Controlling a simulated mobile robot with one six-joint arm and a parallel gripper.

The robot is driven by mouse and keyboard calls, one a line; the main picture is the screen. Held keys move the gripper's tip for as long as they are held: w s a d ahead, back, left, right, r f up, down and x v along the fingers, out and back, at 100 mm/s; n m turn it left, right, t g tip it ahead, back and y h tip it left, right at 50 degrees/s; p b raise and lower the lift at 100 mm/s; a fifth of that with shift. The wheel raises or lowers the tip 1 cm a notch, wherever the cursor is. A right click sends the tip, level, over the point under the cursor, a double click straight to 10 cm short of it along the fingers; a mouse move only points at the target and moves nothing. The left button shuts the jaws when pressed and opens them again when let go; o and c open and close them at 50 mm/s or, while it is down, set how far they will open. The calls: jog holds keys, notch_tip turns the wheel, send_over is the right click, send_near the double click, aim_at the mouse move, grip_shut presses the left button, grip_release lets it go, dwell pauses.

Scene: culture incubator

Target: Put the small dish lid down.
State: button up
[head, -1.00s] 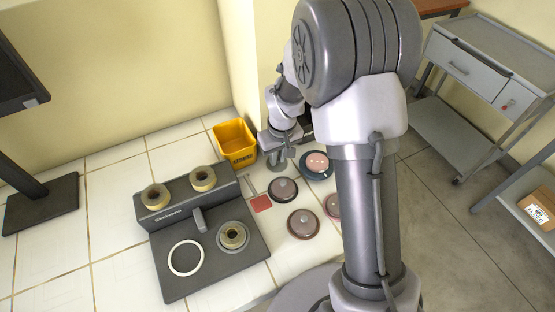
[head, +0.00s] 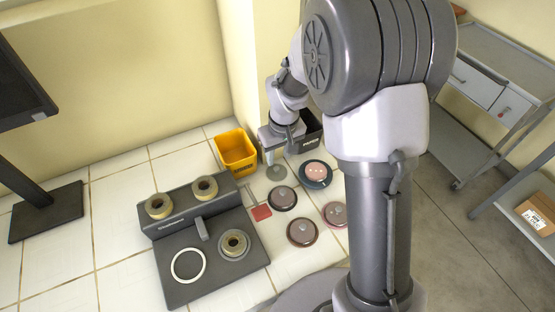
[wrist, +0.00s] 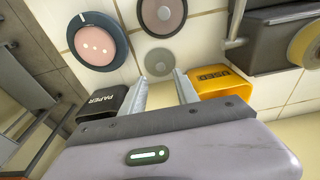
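The small dish lid (head: 277,173) is a thin grey disc lying flat on the tiled top, between the yellow bin and the round dishes. In the wrist view the lid (wrist: 159,62) shows just beyond my fingertips, in line with the gap between them. My gripper (head: 272,158) is above the lid, pointing down, with its fingers apart. In the wrist view my gripper (wrist: 161,76) has nothing between its fingers, and the lid appears clear of the tips.
A yellow bin (head: 236,149) marked USED and a black PAPER box (wrist: 98,103) flank my gripper. A blue-rimmed dish (head: 316,174), dark dish (head: 282,198), brown dish (head: 302,232) and pink dish (head: 335,214) stand nearby. A dark device (head: 214,262) is at left.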

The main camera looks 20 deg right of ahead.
jog(key=s+a+r+m+t+p, duration=0.1)
jog(key=s+r, duration=0.2)
jog(key=r, duration=0.5)
jog(key=s+r+m, duration=0.1)
jog(key=s+r, duration=0.3)
jog(key=r, duration=0.3)
jog(key=s+a+r+m+t, duration=0.1)
jog(key=s+r+m, duration=0.1)
jog(key=s, duration=0.6)
jog(key=s+a+r+m+t+y, duration=0.1)
jog(key=s+a+r+m+t, duration=0.1)
jog(key=s+r, duration=0.3)
jog(key=s, duration=0.3)
jog(key=shift+s+m+y, duration=0.2)
jog(key=shift+m+y, duration=0.1)
